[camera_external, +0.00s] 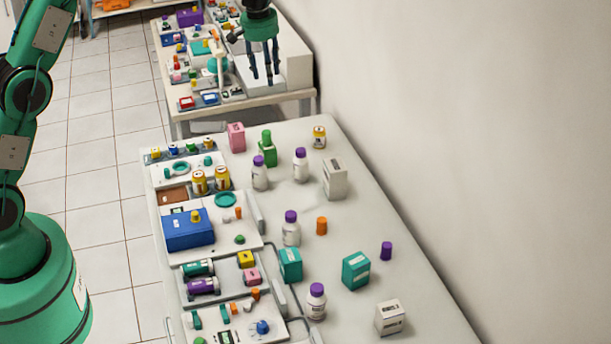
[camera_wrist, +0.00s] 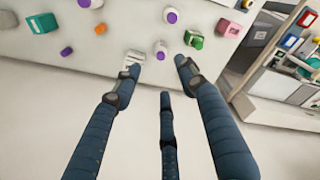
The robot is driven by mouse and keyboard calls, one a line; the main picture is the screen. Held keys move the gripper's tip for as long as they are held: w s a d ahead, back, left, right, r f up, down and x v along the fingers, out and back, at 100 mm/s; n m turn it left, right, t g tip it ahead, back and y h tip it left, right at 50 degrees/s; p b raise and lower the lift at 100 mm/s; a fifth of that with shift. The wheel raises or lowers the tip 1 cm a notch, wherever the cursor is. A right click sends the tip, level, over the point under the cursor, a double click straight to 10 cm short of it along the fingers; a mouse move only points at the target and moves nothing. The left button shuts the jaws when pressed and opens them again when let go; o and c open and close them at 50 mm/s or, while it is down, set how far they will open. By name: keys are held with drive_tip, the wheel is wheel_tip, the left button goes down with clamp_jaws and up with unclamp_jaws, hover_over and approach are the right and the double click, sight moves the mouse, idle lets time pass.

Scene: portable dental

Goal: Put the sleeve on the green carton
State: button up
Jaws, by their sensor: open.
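A green carton-like thing (camera_external: 268,154) with a narrower green top stands at the far end of the near table; it also shows in the wrist view (camera_wrist: 194,41). I cannot tell for sure which thing is the sleeve. A white box-like piece with dark marks (camera_external: 335,180) stands right of the bottles, and another (camera_external: 389,318) is at the near right. In the wrist view a white piece (camera_wrist: 134,57) shows by the left fingertip. My gripper (camera_external: 261,80) is open and empty, fingers down, high beyond the green carton. Its spread fingers show in the wrist view (camera_wrist: 160,80).
White bottles with purple caps (camera_external: 260,173) and a pink box (camera_external: 236,137) stand near the green carton. Two teal boxes (camera_external: 356,271) and loose caps are nearer. Crowded trays line the left edge. The wall is on the right. A second cluttered table (camera_external: 215,110) lies behind.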

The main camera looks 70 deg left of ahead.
drive_tip(key=s+d+r+m+t, duration=0.1)
drive_tip(key=s+d+r+m, duration=0.2)
drive_tip(key=s+d+r, duration=0.7)
drive_tip(key=s+d+r+m+t, duration=0.1)
drive_tip(key=s+d+r+m, duration=0.1)
drive_tip(key=s+d+r, duration=0.85)
drive_tip(key=s+d+f+m, duration=0.2)
drive_tip(key=s+d, duration=0.3)
drive_tip(key=s, duration=0.3)
drive_tip(key=s+d+f+m+t, duration=0.1)
drive_tip(key=s+d, duration=0.3)
drive_tip(key=s, duration=0.4)
drive_tip(key=s+d+f+m+t, duration=0.1)
drive_tip(key=s+d+f+m, duration=0.2)
drive_tip(key=s, duration=0.6)
drive_tip(key=d, duration=0.2)
drive_tip(key=shift+d+h, duration=0.3)
wheel_tip(320, 180, down, 8)
drive_tip(key=b, duration=0.8)
drive_tip(key=shift+f, duration=0.2)
